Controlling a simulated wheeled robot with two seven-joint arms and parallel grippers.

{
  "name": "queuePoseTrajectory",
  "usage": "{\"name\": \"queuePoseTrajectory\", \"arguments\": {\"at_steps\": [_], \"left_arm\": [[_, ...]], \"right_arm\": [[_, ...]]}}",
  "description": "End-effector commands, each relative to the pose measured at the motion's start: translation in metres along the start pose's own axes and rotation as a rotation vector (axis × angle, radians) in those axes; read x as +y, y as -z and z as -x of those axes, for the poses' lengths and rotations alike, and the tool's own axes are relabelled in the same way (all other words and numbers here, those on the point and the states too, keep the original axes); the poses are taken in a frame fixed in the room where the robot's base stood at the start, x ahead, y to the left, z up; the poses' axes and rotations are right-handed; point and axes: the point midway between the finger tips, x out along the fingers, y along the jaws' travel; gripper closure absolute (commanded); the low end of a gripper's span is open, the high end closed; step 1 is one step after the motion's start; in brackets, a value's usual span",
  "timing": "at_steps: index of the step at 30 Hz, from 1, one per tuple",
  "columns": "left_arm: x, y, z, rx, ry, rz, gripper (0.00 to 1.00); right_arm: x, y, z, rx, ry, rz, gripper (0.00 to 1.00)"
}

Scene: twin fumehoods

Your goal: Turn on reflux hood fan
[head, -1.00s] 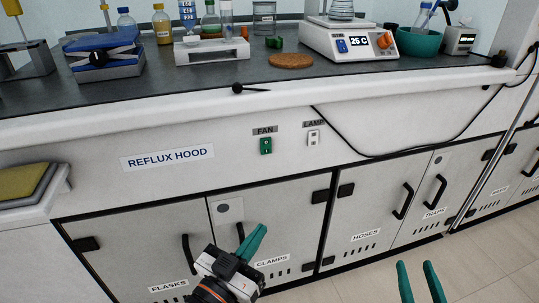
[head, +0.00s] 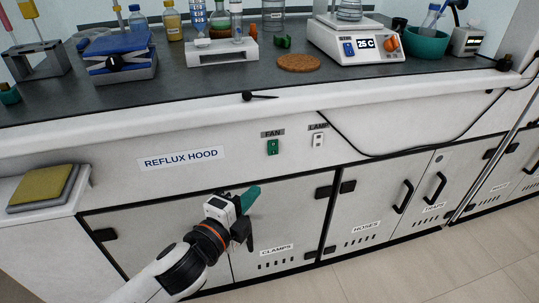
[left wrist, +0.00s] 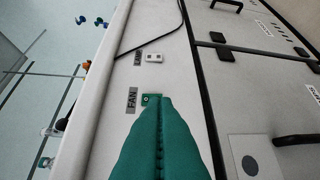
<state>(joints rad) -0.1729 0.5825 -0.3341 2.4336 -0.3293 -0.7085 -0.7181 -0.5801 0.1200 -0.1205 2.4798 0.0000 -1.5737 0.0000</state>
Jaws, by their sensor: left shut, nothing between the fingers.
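The green fan switch (head: 272,147) sits on the white front panel under the FAN label (head: 272,133). It also shows in the left wrist view (left wrist: 150,99), just beyond my fingertips. My left gripper (head: 251,195) is shut and empty, with its green fingers below and a little left of the switch in the head view. In the left wrist view its fingers (left wrist: 160,105) overlap the lower edge of the switch; I cannot tell whether they touch it. The REFLUX HOOD sign (head: 181,158) is left of the switch. My right gripper is out of view.
A white lamp switch (head: 318,140) is just right of the fan switch. The worktop edge (head: 200,112) juts out above the panel, with a black cable (head: 350,145) hanging to the right. Cabinet doors with black handles (head: 403,196) lie below.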

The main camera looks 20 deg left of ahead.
Motion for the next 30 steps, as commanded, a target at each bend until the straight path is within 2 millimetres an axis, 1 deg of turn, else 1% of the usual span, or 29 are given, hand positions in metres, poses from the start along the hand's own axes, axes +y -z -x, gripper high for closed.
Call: {"name": "queuePoseTrajectory", "arguments": {"at_steps": [9,14,17,22,25,26,27,28,29,30], "left_arm": [[0.000,0.001,-0.001,0.002,0.000,-0.007,1.00],[0.000,0.001,-0.010,0.002,-0.003,-0.006,1.00],[0.000,0.001,-0.024,0.003,-0.003,-0.006,1.00],[0.000,0.001,-0.059,0.002,-0.004,-0.005,1.00],[0.000,0.001,-0.081,0.002,-0.004,-0.003,1.00],[-0.001,0.001,-0.087,0.003,-0.003,-0.004,1.00],[-0.001,0.001,-0.095,0.002,-0.004,-0.005,1.00],[-0.001,0.000,-0.101,0.002,-0.003,-0.004,1.00],[-0.001,0.003,-0.106,0.003,-0.002,-0.005,1.00],[-0.002,0.009,-0.109,0.003,-0.001,-0.008,1.00]], "right_arm": [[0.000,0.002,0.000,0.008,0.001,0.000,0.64],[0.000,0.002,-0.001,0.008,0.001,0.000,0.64],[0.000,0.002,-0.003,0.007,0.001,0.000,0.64],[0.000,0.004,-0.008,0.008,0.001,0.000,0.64],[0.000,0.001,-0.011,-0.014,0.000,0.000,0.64],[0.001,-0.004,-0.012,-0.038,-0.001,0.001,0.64],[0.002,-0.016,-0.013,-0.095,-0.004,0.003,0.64],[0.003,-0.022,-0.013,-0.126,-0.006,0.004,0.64],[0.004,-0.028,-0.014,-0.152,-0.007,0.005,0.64],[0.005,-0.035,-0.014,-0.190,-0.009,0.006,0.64]]}}
